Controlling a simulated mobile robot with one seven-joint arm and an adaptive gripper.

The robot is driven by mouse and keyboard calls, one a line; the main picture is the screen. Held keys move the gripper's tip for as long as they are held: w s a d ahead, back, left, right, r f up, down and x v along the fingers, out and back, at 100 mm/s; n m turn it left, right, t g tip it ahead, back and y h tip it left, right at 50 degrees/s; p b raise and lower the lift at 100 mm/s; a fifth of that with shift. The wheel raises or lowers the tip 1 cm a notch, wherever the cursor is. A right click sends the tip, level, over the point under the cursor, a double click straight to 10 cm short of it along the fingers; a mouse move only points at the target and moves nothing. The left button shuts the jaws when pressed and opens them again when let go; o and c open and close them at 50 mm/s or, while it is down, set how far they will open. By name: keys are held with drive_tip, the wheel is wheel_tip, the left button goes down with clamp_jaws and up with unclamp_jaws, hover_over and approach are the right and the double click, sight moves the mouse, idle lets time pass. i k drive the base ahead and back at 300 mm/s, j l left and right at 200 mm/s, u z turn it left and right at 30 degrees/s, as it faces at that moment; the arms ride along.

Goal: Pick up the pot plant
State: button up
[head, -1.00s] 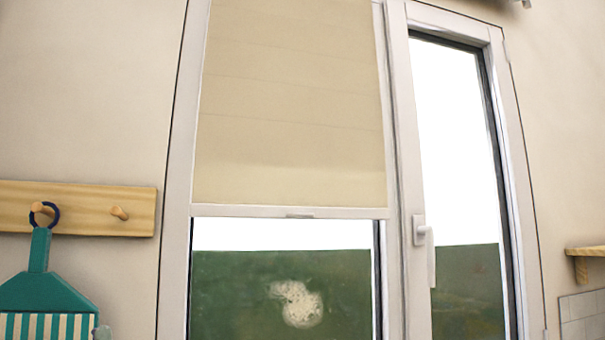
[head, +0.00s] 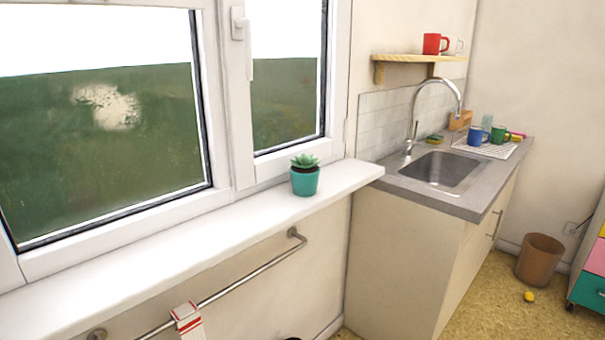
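The pot plant (head: 305,180) is a small green succulent in a teal pot. It stands upright on the white windowsill (head: 150,245), near the sill's right end and in front of the window frame. Nothing covers it in the head view. My gripper is not in view, so I cannot see where it is relative to the plant.
A metal rail (head: 245,275) with a red and white cloth (head: 188,320) runs below the sill. Right of the sill is a counter with a sink (head: 445,170), tap and several mugs. A brown bin (head: 539,259) and yellow ball (head: 529,296) are on the floor. The sill left of the plant is clear.

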sight(305, 172)
drive_tip(key=i+l+u, duration=0.2)
drive_tip(key=l, duration=0.3)
drive_tip(key=i+l+u, duration=0.15)
drive_tip(key=l, duration=0.4)
drive_tip(key=i+l+u, duration=0.2)
drive_tip(key=l, duration=0.35)
drive_tip(key=i+l+u, duration=0.15)
drive_tip(key=l, duration=0.45)
drive_tip(key=i+l+u, duration=0.2)
drive_tip(key=l, duration=0.4)
drive_tip(key=l+u, duration=0.15)
drive_tip(key=l, duration=0.45)
